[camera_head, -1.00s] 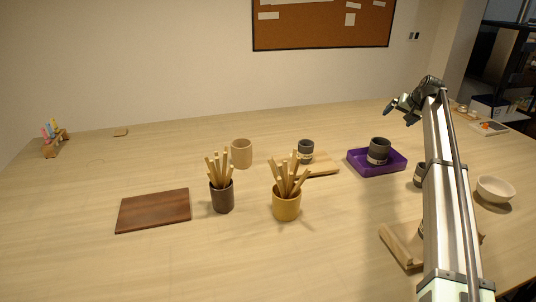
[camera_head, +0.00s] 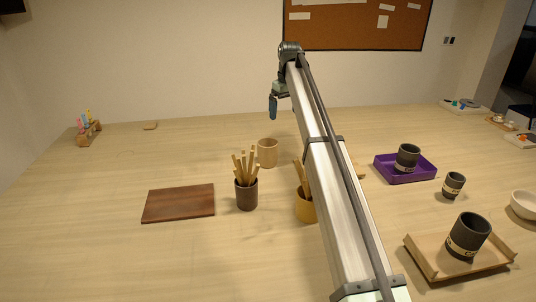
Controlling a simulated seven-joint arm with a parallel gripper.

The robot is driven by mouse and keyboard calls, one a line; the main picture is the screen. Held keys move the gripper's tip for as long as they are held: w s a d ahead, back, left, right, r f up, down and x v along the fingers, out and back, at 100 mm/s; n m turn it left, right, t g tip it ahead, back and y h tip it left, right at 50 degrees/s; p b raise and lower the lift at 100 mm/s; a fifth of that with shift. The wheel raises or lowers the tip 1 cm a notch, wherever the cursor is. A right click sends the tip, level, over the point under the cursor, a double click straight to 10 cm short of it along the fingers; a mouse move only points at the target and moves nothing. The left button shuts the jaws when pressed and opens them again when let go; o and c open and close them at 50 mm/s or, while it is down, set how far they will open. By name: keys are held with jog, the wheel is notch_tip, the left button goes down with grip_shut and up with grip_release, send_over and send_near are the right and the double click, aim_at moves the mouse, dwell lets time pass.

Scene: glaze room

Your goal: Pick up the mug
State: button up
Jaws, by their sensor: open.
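Several mug-like cups stand on the table, and I cannot tell which one the task means. A dark cup with a pale band (camera_head: 407,158) stands in the purple tray (camera_head: 427,174). A smaller dark cup (camera_head: 453,185) stands on the bare table. A larger dark cup (camera_head: 468,236) stands on a wooden tray (camera_head: 431,264) at the lower right. A plain tan cup (camera_head: 267,153) stands near the middle. My gripper (camera_head: 273,106) is raised beyond the tan cup, open and empty as far as it shows, with no cup near its fingers. My arm hides part of the middle.
A brown board (camera_head: 178,203) lies at left. A pale bowl (camera_head: 525,204) is at the right edge. The front left of the table is clear.

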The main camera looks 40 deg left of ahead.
jog(key=n, duration=0.1)
send_over(267, 142)
jog(key=s+d, duration=0.1)
jog(key=s, duration=0.1)
jog(key=shift+h, duration=0.4)
jog(key=shift+s+d+f, duration=0.1)
jog(key=shift+d+f, duration=0.05)
jog(key=shift+f, duration=3.05)
jog(key=shift+s+d+f, duration=0.1)
jog(key=shift+d+f, duration=0.05)
jog(key=shift+f, duration=3.05)
jog(key=shift+c, duration=0.3)
jog(key=c, duration=1)
jog(key=shift+r, duration=0.15)
